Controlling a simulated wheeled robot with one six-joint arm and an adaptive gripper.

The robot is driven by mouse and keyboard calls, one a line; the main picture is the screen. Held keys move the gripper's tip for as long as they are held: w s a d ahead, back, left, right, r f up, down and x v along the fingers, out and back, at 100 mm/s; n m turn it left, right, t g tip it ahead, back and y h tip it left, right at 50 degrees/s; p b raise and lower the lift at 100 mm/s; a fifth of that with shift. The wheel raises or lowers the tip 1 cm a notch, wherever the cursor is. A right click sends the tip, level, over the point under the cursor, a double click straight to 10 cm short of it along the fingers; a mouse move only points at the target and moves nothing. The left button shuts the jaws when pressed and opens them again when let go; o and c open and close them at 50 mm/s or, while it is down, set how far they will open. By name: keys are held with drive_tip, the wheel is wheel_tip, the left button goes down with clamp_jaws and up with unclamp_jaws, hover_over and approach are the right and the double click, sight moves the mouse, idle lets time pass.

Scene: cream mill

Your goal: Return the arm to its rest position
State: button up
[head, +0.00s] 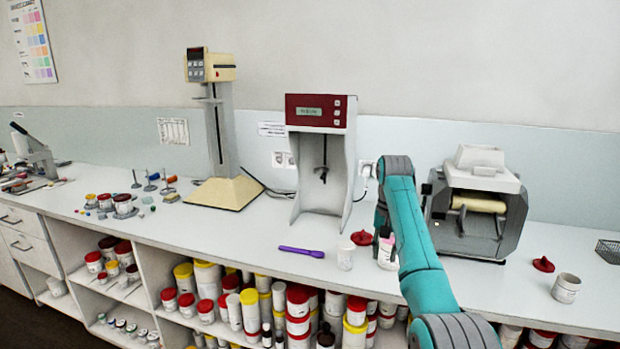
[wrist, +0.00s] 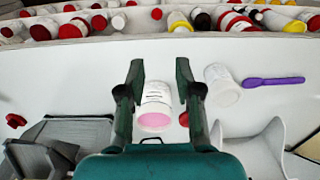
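My gripper (wrist: 160,72) is open in the wrist view, its two dark green fingers spread apart. A white jar with pink contents (wrist: 155,105) shows between the fingers, with a gap visible on its right side; it does not look gripped. In the head view this jar (head: 387,254) stands on the counter, partly hidden by my teal arm (head: 418,260). The arm reaches forward over the counter and bends down near the jar. My fingers are mostly hidden behind the arm in the head view.
A white cup (head: 345,256), a red lid (head: 361,238) and a purple spatula (head: 301,251) lie left of the jar. A red-topped mixer (head: 320,110) stands behind, and a roller mill (head: 478,210) right of my arm. Shelves of jars (head: 300,310) sit below the counter (head: 240,230).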

drive_tip(key=s+f+t, duration=0.2)
drive_tip(key=s+f, duration=0.1)
drive_tip(key=f, duration=1.2)
drive_tip(key=s+f+t, duration=0.1)
drive_tip(key=s+f, duration=0.2)
drive_tip(key=f, duration=1.2)
drive_tip(key=s+f+n+t, duration=0.2)
drive_tip(key=s+f+t, duration=0.2)
drive_tip(key=s+f, duration=1.4)
drive_tip(key=s+a+r+t, duration=0.1)
drive_tip(key=s+r+t, duration=0.15)
drive_tip(key=s, duration=1.05)
drive_tip(key=s+r+t, duration=0.1)
drive_tip(key=s+r, duration=0.3)
drive_tip(key=s, duration=1)
drive_tip(key=s+r+t, duration=0.2)
drive_tip(key=s+r, duration=0.6)
drive_tip(key=r, duration=0.4)
drive_tip(key=s+r+n+t, duration=0.1)
drive_tip(key=s+r+t, duration=0.1)
drive_tip(key=s+r, duration=0.7)
wheel_tip(320, 180, up, 3)
drive_tip(key=shift+s+a+f+n, duration=0.1)
drive_tip(key=shift+s+a+n, duration=0.05)
drive_tip(key=shift+s+n, duration=0.15)
